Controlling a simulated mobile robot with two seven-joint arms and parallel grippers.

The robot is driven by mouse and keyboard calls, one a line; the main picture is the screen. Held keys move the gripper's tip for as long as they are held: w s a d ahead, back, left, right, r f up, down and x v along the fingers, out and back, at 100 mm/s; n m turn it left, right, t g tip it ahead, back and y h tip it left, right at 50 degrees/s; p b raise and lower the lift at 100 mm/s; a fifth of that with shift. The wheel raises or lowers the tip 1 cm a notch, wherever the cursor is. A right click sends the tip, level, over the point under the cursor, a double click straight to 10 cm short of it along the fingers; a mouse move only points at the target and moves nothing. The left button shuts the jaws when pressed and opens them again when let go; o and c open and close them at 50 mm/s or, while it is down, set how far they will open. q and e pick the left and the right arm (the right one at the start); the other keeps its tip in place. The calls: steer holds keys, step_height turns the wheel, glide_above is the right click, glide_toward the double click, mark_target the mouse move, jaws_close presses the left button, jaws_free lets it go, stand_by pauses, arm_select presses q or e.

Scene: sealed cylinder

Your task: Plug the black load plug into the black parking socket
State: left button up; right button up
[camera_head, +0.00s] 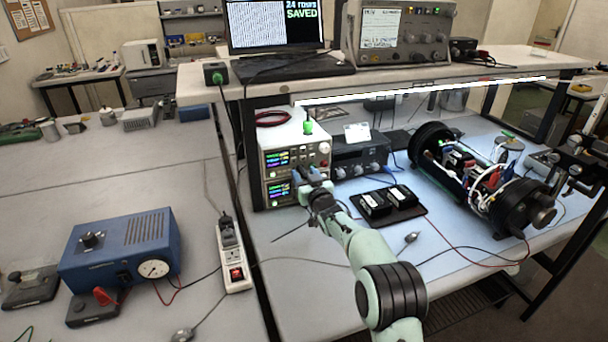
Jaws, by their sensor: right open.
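My right gripper (308,173) is at the end of the mint-green arm that rises from the bottom. Its jaws are open, in front of the lower part of the stacked bench power supply (296,150). I cannot tell whether it touches the front panel, and I see nothing held in it. My left gripper is not in view. I cannot pick out the black load plug or the black parking socket with certainty; they are too small or hidden. A black instrument with knobs (359,157) stands right of the supply.
A black tray (419,211) with two black blocks lies right of my arm. The opened cylinder (437,146) with wires inside lies beyond it. A thin red cable crosses the bench. Left are a power strip (233,257) and a blue box (119,248). A shelf (455,71) overhangs.

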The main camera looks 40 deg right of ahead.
mark_target(306, 178)
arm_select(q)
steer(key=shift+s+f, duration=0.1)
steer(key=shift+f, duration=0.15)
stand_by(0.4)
arm_select(e)
jaws_close()
arm_select(q)
steer(key=shift+b, duration=0.3)
arm_select(e)
steer(key=shift+s+a+f+b, duration=0.1)
steer(key=shift+s+b, duration=0.15)
steer(key=shift+b, duration=0.15)
steer(key=shift+s+a+b, duration=0.2)
steer(key=shift+s+b, duration=0.5)
steer(key=shift+b, duration=0.2)
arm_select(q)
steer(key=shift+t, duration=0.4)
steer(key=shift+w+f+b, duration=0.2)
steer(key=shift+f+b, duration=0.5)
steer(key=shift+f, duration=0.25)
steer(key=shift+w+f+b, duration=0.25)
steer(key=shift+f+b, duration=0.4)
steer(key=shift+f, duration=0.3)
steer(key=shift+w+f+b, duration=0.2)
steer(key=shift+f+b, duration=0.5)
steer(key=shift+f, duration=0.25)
arm_select(e)
steer(key=shift+v, duration=2)
